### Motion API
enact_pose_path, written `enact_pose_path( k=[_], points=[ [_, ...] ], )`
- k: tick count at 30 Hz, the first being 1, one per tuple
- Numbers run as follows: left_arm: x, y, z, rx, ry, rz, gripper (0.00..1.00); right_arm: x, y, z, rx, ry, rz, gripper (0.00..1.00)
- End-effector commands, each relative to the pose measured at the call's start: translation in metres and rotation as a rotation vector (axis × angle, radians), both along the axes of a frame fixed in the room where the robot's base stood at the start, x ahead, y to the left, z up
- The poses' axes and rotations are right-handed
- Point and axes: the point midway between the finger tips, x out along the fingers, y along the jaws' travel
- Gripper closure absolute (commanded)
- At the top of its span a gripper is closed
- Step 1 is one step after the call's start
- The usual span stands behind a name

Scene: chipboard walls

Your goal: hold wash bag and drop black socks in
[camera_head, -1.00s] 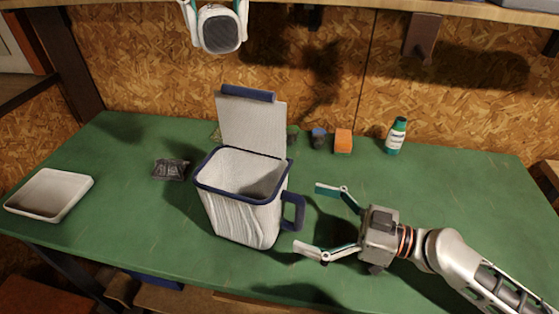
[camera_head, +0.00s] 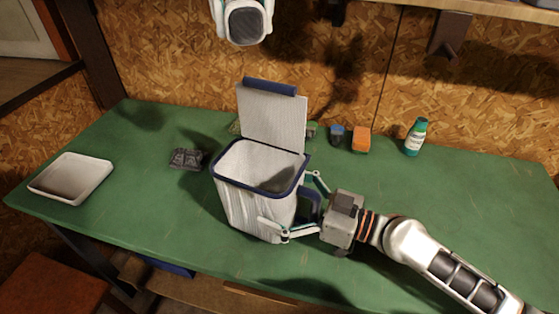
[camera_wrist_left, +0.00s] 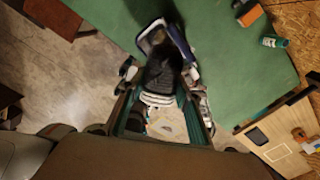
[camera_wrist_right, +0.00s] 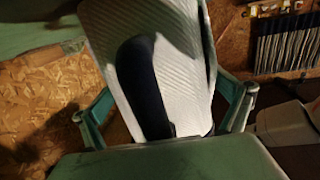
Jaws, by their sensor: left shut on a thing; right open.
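The wash bag (camera_head: 250,208) stands upright on the green table, white and ribbed with a navy rim. Its lid (camera_head: 272,120) is raised and its top is open.
A white tray (camera_head: 62,192) lies at the table's left end. Behind the bag are a blue item (camera_head: 337,135), an orange block (camera_head: 361,146) and a bottle (camera_head: 415,138). A white part with a dark face (camera_head: 245,24) hangs at the top. The table's right side is clear.

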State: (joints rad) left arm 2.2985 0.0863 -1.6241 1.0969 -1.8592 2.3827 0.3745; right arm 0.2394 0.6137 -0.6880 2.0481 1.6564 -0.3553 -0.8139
Motion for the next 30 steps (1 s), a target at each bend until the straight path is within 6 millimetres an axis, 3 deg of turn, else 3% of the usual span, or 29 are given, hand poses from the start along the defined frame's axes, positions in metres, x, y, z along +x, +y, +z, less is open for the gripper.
enact_pose_path(
  k=[2, 3, 7, 14, 30],
  points=[
    [0.000, 0.000, 0.000, 0.000, 0.000, 0.000, 0.89, 0.000, 0.000, 0.000, 0.000, 0.000, 0.000, 0.00],
    [0.000, 0.000, 0.000, 0.000, 0.000, 0.000, 0.89, 0.000, 0.000, 0.000, 0.000, 0.000, 0.000, 0.05],
    [0.000, 0.000, 0.000, 0.000, 0.000, 0.000, 0.89, 0.000, 0.000, 0.000, 0.000, -0.001, 0.000, 0.38],
    [0.000, 0.000, -0.002, 0.000, 0.001, 0.000, 0.89, 0.000, 0.000, 0.000, 0.000, -0.001, 0.000, 0.39],
    [0.000, 0.000, -0.036, 0.000, 0.000, -0.001, 0.89, 0.000, 0.000, 0.000, 0.000, -0.001, 0.000, 0.39]
  ],
)
